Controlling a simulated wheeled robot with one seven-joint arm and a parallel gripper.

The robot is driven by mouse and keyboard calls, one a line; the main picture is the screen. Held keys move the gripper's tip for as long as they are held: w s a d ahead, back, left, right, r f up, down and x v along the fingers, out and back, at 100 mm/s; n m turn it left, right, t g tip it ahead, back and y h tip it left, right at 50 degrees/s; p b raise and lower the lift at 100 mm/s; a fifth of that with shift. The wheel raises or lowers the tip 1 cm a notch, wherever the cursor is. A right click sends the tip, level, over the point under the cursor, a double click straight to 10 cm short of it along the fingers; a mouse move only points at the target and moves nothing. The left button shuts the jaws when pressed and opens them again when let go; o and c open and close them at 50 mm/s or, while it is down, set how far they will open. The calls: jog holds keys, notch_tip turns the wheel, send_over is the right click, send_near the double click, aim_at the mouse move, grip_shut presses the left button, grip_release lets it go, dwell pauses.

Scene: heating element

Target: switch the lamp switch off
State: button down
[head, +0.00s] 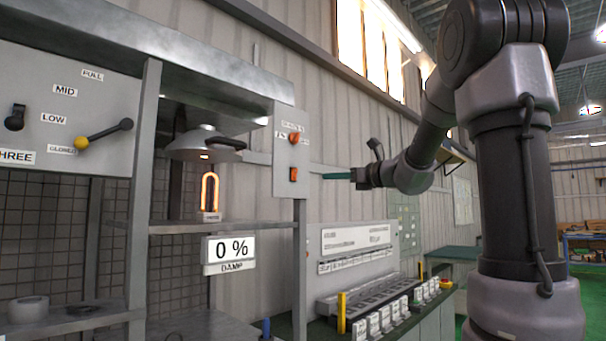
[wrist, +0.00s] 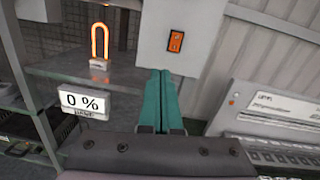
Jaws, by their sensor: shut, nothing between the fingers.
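A grey switch panel (head: 283,155) stands on the post at the middle of the head view. The rocker also shows in the wrist view (wrist: 175,41). The labels are too small to tell which one is the lamp switch. My gripper (head: 325,176) is shut and empty, its teal fingers level with the rocker and a little to the right of the panel. In the wrist view the fingertips (wrist: 161,72) appear just below the rocker, apart from it.
A hooded lamp (head: 205,145) hangs left of the panel, above a glowing heating element (head: 210,192) on a shelf. A 0 % display (head: 231,248) hangs below. A lever panel (head: 70,100) is at left. A console (head: 360,265) stands below my gripper.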

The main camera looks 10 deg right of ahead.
aim_at(296, 171)
jog(key=shift+w+d+r+m+t, duration=0.6)
jog(key=shift+w+d+r+m, duration=0.1)
jog(key=shift+w+d+m, duration=0.25)
jog(key=x, duration=1.3)
jog(key=shift+w+d+f, duration=0.1)
jog(key=shift+w+f, duration=0.05)
jog(key=shift+w+a, duration=0.25)
jog(key=shift+w, duration=0.1)
jog(key=shift+w+a+r, duration=0.15)
jog(key=shift+a+r, duration=0.05)
jog(key=shift+d, duration=0.1)
